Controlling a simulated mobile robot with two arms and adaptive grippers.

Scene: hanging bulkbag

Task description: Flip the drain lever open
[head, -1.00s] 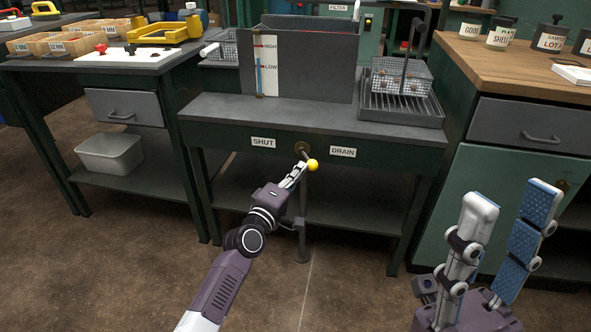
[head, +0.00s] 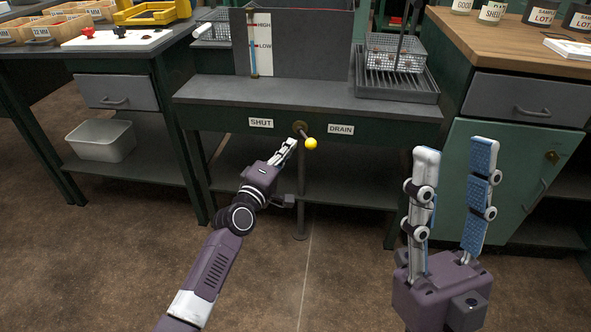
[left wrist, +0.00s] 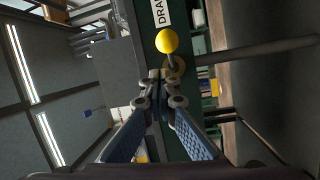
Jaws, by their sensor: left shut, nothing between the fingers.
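The drain lever has a yellow ball knob (head: 310,143) on a short stem. Its pivot (head: 300,126) is on the green front rail of the sink bench, between the SHUT label (head: 261,123) and the DRAIN label (head: 341,130). The lever hangs down, leaning slightly right toward DRAIN. My left gripper (head: 292,143) is shut and empty, with its tips just left of the knob. In the left wrist view the knob (left wrist: 167,41) shows beyond the closed fingertips; I see no clear contact. My right gripper (head: 454,146) is open and empty, away at the lower right.
A grey tank (head: 300,40) with a HIGH/LOW gauge stands on the bench (head: 290,95), beside a wire basket (head: 396,55) on a drain tray. A drain pipe (head: 300,190) runs down below the lever. A wooden-topped cabinet (head: 520,60) stands right. The floor in front is clear.

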